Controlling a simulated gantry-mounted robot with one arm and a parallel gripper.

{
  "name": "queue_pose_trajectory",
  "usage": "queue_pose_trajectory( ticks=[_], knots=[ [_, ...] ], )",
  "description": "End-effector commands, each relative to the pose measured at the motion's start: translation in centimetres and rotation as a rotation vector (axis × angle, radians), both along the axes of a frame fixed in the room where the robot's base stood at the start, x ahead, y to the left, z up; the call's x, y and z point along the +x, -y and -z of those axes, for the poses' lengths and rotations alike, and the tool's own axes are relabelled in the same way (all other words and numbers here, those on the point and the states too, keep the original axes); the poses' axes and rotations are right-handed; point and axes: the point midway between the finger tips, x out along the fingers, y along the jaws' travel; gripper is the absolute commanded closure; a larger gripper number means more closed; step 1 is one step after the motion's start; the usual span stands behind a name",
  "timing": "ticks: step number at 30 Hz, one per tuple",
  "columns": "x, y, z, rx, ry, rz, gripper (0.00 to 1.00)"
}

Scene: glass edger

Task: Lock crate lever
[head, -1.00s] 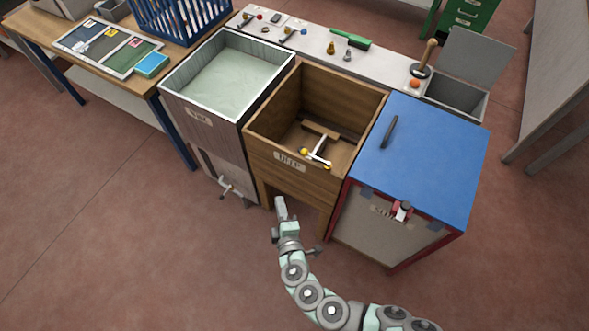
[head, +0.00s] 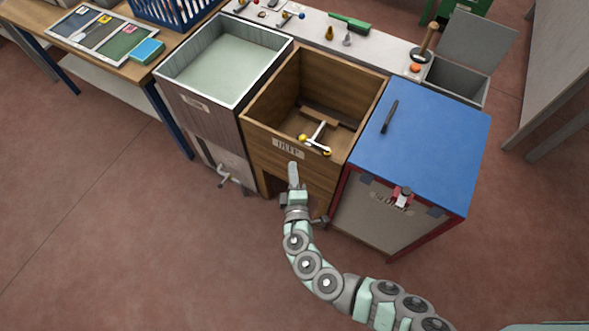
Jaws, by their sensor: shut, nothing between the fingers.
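A crate with a blue lid (head: 430,140) stands at the right, its lid down. Its pale front panel (head: 375,222) carries a small lever with red and white parts (head: 403,194) near the top edge; its exact position is too small to tell. My gripper (head: 293,174) is shut and empty, pointing up in the picture, in front of the middle wooden bin (head: 262,148) just below its label. It is left of the lever and apart from it. I cannot tell whether it touches the bin.
A grey bin (head: 185,125) with pale contents stands at the left, with a metal handle (head: 228,177) low on its front. A white T-shaped piece with yellow ends (head: 316,140) shows inside the wooden bin. A black bar (head: 389,116) is on the blue lid. The floor in front is clear.

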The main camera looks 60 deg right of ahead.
Motion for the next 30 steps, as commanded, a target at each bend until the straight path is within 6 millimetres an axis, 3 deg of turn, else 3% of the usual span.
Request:
queue_pose_trajectory(
  ticks=[10, 15, 30],
  knots=[
    [3.0, 5.5, 0.8, 0.0, 0.001, 0.004, 1.0],
    [2.1, 7.8, 1.4, -0.001, -0.002, 0.004, 1.0],
    [1.9, 8.8, 1.6, 0.001, 0.0, -0.001, 1.0]
  ],
)
